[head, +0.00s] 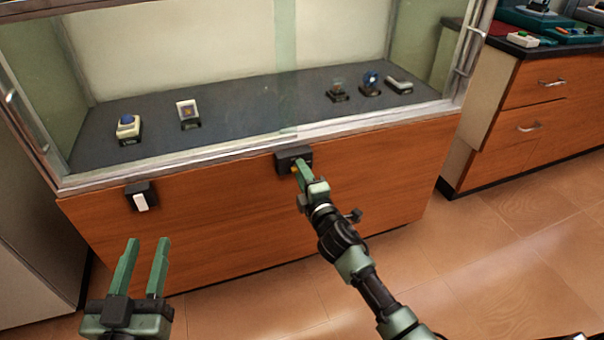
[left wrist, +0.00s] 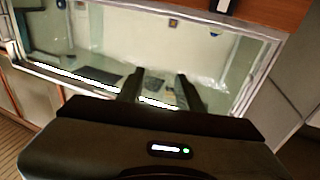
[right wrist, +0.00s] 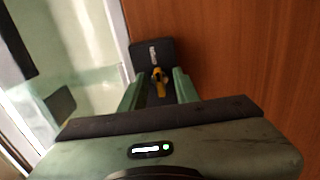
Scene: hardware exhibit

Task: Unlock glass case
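The glass case (head: 250,156) has a wooden base. A dark lock box (head: 294,158) is on its front, below the glass. A yellow key (right wrist: 158,82) sticks out of this box in the right wrist view. My right gripper (head: 299,170) is at the lock box. In the right wrist view its fingers (right wrist: 158,88) stand on either side of the key, with gaps showing. My left gripper (head: 144,250) is open and empty in front of the base, lower left. The key is mostly hidden behind the right fingers in the head view.
Several small exhibits stand inside the case, such as a blue-topped one (head: 128,126). A dark box with a white switch (head: 140,200) is on the base at left. A drawer cabinet (head: 530,100) stands at right. The floor between is clear.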

